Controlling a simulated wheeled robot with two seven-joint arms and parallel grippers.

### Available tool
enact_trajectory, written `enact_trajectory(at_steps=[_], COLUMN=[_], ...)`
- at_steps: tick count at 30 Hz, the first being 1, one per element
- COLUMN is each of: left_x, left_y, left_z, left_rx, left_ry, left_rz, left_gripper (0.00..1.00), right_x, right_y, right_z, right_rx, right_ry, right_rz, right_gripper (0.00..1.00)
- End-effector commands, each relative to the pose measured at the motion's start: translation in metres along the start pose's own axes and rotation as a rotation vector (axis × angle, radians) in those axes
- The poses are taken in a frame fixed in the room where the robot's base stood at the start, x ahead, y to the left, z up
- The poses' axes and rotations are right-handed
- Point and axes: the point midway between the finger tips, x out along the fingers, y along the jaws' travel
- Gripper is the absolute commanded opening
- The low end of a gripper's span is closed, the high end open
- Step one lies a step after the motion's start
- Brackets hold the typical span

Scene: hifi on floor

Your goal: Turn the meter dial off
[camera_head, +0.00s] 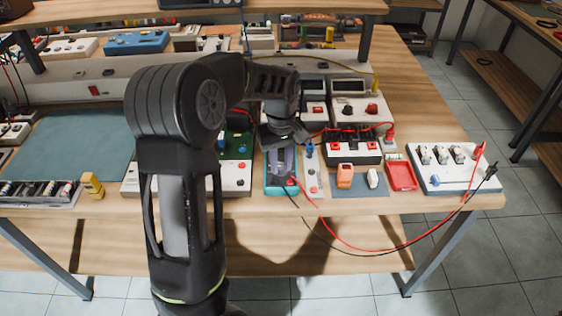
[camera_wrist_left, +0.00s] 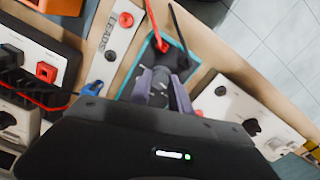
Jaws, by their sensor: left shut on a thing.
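The meter (camera_head: 269,184) is a dark unit with a teal border near the front of the workbench. It also shows in the wrist view (camera_wrist_left: 181,61), with a red and a black lead plugged into one end. My left gripper (camera_head: 281,160) comes down over the meter from above. In the wrist view its two purple-grey fingers (camera_wrist_left: 160,88) are closed on the meter's dial, which they and the gripper body largely hide. I cannot read the dial's setting. My right gripper is in neither view.
A white LEADS strip (camera_wrist_left: 117,35) stands close beside the meter. A green-and-white board (camera_head: 236,178) is on its other side. Red and black leads loop over the bench's front edge to a white switch board (camera_head: 455,178). A blue-green mat (camera_head: 75,145) is clear at left.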

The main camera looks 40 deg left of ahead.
Motion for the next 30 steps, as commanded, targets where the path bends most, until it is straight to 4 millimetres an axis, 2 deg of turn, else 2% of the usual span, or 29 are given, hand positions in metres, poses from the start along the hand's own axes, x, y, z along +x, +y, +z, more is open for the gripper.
enact_trajectory(at_steps=[6, 12, 28, 29, 30], left_x=[-0.0012, -0.0009, -0.0006, -0.0006, -0.0005], left_y=[0.0005, 0.0004, 0.0002, 0.0002, 0.0002], left_z=[-0.0007, -0.0007, -0.0006, -0.0006, -0.0006], left_rx=[-0.155, -0.238, -0.272, -0.272, -0.272], left_ry=[0.003, 0.002, 0.002, 0.002, 0.001], left_rz=[0.002, 0.002, 0.002, 0.002, 0.002], left_gripper=[0.0, 0.0, 0.0, 0.26, 0.29], right_x=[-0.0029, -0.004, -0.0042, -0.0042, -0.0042], right_y=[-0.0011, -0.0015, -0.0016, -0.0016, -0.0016], right_z=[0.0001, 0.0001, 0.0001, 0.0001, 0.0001], right_rx=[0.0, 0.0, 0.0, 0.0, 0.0], right_ry=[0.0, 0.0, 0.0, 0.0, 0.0], right_rz=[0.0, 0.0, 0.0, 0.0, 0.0], right_gripper=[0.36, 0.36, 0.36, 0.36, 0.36])
